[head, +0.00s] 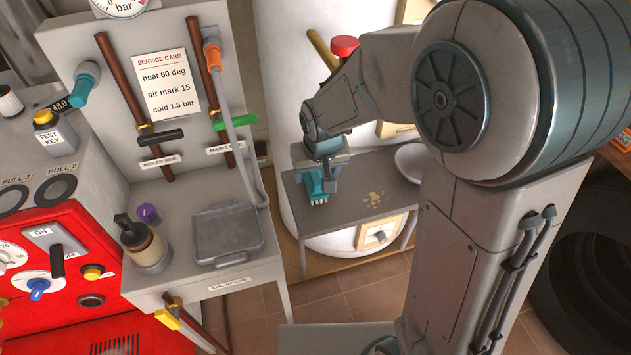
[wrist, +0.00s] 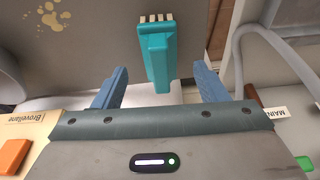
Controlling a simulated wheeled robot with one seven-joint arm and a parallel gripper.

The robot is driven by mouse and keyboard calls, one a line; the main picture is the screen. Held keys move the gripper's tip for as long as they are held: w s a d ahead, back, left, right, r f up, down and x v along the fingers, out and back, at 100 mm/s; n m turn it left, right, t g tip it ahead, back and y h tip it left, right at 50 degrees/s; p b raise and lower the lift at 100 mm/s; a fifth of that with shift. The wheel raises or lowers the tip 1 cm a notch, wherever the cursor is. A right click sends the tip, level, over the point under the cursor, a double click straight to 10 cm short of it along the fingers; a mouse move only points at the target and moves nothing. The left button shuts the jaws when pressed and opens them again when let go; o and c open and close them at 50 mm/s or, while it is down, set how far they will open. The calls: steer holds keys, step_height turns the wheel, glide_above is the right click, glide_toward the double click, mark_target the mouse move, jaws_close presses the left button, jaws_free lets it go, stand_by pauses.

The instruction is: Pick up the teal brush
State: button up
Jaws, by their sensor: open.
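The teal brush (head: 316,186) is at the left end of the small grey table in the head view, its pale bristles towards the front edge. My gripper (head: 325,175) is right over it and hides part of it. In the wrist view the brush (wrist: 156,60) has its handle pointing into the gap between the two blue fingers of my gripper (wrist: 161,76). The fingers are open, with visible gaps on both sides of the handle. Whether the handle's end is fully between the fingers I cannot tell.
The small grey table (head: 352,222) has a paw-shaped stain (head: 375,199) and a pale round dish (head: 411,160) at right. To its left stands a bench with a grey tray (head: 227,234), a jar (head: 145,246) and a purple knob (head: 147,212). A grey pipe (head: 240,150) runs down nearby.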

mark_target(315, 173)
steer(key=shift+w+a, duration=0.1)
steer(key=shift+w, duration=0.45)
steer(key=x, duration=0.5)
steer(key=shift+b, duration=0.3)
steer(key=c, duration=1.1)
